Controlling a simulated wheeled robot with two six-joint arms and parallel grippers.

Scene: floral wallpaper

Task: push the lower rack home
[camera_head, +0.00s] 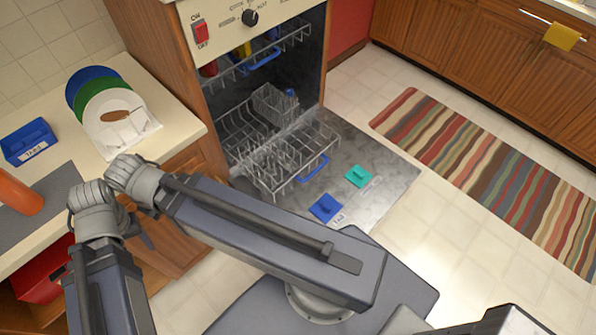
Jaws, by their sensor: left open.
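The lower rack (265,178) is a grey wire rack pulled out of the dishwasher over the lowered door (385,190). A blue handle (311,170) is on its front. A light cutlery basket (268,104) stands towards the back of the rack. The rack looks otherwise mostly empty. My left arm crosses in front of the door's lower left part and folds back towards the bottom left. Its fingers do not show, and no gripper touches the rack. My right gripper is not in view.
The upper rack (285,45) holds coloured items. A blue piece (325,208) and a teal piece (358,176) are on the door's inner face. Plates (92,82) and a blue box (28,142) sit on the left counter.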

